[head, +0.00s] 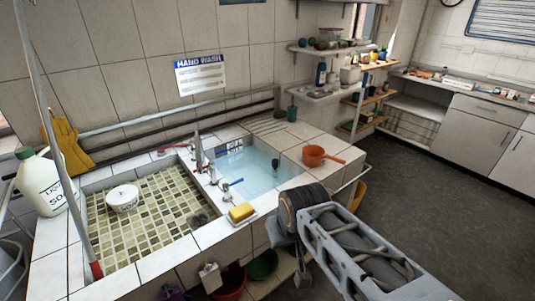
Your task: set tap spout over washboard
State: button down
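A metal tap (198,150) stands on the tiled divider between the two basins. Small fittings lie along the divider, with a blue-marked one (232,183) at the edge of the right basin. The spout is too small to make out clearly, so I cannot tell its exact direction. No washboard is plain to see; a ribbed patch (266,126) on the ledge behind the right basin may be one, but I cannot tell. My gripper (277,238) is at the front right of the sink, apart from the tap. Its fingers are too unclear to judge.
The left basin (160,205) has a mosaic floor and a white tub (122,197). The right basin (255,170) holds water. A yellow sponge (242,211), an orange pan (318,156) and a soap bottle (43,182) stand around. Floor (430,200) at right is clear.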

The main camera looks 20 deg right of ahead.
aim_at(200, 171)
jog(key=u, duration=0.7)
jog(key=k, duration=0.15)
jog(key=z, duration=0.85)
jog(key=i, duration=1.15)
jog(key=u, duration=0.8)
